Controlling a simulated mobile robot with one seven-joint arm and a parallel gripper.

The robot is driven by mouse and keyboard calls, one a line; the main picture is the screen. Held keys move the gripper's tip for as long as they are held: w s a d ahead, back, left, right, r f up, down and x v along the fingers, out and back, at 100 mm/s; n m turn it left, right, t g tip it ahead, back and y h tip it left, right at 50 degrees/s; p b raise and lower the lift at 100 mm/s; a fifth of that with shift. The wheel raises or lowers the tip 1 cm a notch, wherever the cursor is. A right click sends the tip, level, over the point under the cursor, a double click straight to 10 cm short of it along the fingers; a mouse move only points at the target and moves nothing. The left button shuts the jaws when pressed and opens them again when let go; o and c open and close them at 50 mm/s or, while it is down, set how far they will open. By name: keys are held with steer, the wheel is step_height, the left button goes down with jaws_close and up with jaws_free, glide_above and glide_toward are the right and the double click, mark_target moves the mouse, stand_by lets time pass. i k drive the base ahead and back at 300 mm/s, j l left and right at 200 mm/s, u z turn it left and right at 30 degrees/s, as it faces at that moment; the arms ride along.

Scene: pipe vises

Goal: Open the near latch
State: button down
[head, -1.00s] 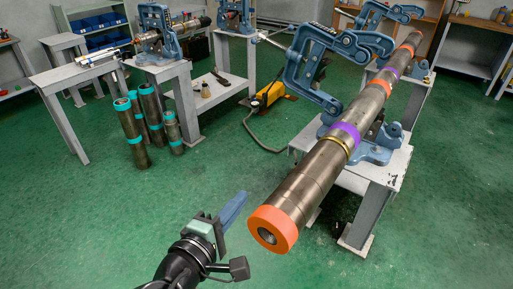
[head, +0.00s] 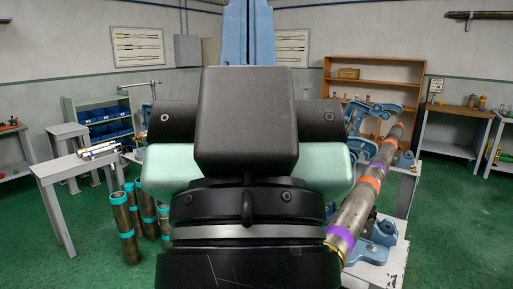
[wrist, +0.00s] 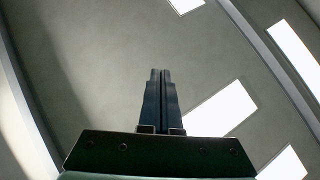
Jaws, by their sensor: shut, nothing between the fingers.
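My gripper (head: 248,30) is raised close in front of the head camera and points straight up. Its two blue fingers are together and empty; they also show shut in the wrist view (wrist: 160,98). The long steel pipe (head: 350,214) with orange and purple bands lies at the right, running away from me. The blue near vise (head: 378,246) holds it on a worktable. My wrist hides much of this vise, and I cannot make out its latch. A farther blue vise part (head: 380,108) shows behind. My gripper is well apart from the vises.
A worktable (head: 75,165) with small pipes stands at the left. Several upright pipes (head: 125,228) with teal ends stand on the floor. Shelves (head: 375,80) and a bench (head: 455,112) line the back.

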mark_target(370, 146)
steer(key=i+l, duration=1)
steer(key=l, duration=0.2)
steer(key=i+l, duration=0.5)
steer(key=l, duration=0.15)
steer(key=i+l, duration=0.45)
steer(key=l, duration=0.15)
steer(key=i+l, duration=0.5)
steer(key=i+l+u, duration=0.05)
steer(key=l, duration=0.05)
